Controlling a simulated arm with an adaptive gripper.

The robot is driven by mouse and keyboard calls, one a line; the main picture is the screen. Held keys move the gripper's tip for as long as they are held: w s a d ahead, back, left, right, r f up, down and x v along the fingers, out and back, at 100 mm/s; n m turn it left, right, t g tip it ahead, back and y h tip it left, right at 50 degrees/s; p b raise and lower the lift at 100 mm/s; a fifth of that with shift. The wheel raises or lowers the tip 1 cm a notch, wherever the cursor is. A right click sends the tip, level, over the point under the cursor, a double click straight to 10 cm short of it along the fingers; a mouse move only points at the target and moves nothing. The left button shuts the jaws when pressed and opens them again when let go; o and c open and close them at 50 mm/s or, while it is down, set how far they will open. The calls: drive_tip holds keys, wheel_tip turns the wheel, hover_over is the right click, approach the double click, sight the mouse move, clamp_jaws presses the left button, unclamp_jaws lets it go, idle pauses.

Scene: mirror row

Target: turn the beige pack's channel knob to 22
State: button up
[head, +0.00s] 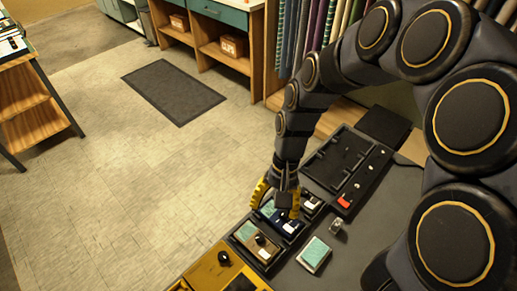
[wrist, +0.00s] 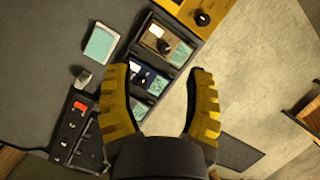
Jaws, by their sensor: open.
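The beige pack (head: 263,256) sits in the black tray beside the blue pack, with a green screen and a black channel knob (head: 260,239). In the wrist view the beige pack (wrist: 181,43) lies beyond my fingertips, its knob (wrist: 163,46) uncovered. The number the knob points to is too small to read. My gripper (head: 277,208) is open, its yellow fingers over the blue pack (head: 285,224). In the wrist view the open fingers (wrist: 160,74) stand either side of the blue pack (wrist: 147,77), with nothing clearly held.
A third pack (head: 312,203) shares the tray. A loose pack with a green screen (head: 314,254) and a small clear-grey object (head: 335,227) lie on the dark counter. A yellow box with a black knob (head: 224,258) adjoins the tray. A black panel (head: 345,165) has a red switch.

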sight(260, 236)
drive_tip(key=f+m, duration=0.1)
drive_tip(key=f, duration=0.4)
drive_tip(key=w+a+f+m, duration=0.1)
drive_tip(key=f, duration=0.5)
drive_tip(key=a+f, duration=0.1)
drive_tip(key=f, duration=0.4)
drive_tip(key=shift+w+a+f+m+g, duration=0.2)
drive_tip(key=shift+a+m+g, duration=0.1)
drive_tip(key=shift+m, duration=0.1)
clamp_jaws()
